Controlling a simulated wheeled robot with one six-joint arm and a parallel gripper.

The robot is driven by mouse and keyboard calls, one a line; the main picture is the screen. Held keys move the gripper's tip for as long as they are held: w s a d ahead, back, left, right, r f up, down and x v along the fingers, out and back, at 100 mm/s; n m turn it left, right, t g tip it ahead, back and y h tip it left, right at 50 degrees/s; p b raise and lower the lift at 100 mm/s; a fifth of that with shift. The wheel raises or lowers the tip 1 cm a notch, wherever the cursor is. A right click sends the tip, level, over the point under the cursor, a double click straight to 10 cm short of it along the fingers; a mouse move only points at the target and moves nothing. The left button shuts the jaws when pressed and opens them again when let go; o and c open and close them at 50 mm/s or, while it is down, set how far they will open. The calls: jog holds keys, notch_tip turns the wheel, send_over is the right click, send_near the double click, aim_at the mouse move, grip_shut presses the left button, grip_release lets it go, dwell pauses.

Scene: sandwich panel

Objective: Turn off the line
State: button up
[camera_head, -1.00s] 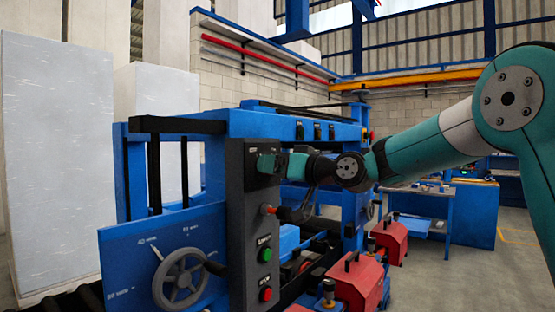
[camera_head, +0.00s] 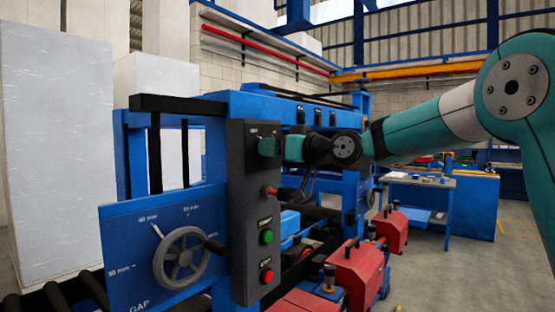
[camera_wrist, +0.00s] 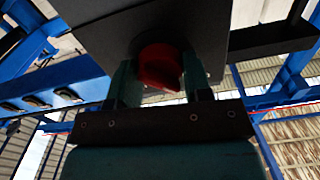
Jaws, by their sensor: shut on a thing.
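The dark control panel (camera_head: 240,215) stands upright on the blue machine at its near corner. My gripper (camera_head: 268,147) is at the panel's upper part, reaching in from the right. In the wrist view, my gripper (camera_wrist: 160,90) has its two fingers on either side of a red knob (camera_wrist: 160,66) and is shut on it. In the head view the gripper hides this knob. Below it on the panel are an orange-red knob (camera_head: 271,191), a green button (camera_head: 266,237) and a red button (camera_head: 266,276). The small labels cannot be read.
A grey handwheel (camera_head: 181,257) on a blue gap plate (camera_head: 122,250) is left of the panel. Red units (camera_head: 355,272) stand to the right, low down. A blue beam (camera_head: 290,108) with several dark switches runs behind my gripper. White blocks (camera_head: 58,150) stand far left.

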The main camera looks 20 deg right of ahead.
jog(key=shift+f+n+b, duration=0.2)
jog(key=shift+n+b, duration=0.4)
jog(key=shift+b, duration=0.1)
jog(key=shift+r, duration=0.2)
jog(key=o, duration=0.9)
jog(key=shift+s+d, duration=0.1)
jog(key=shift+d, duration=0.1)
jog(key=b+v, duration=0.5)
jog(key=v, duration=1.2)
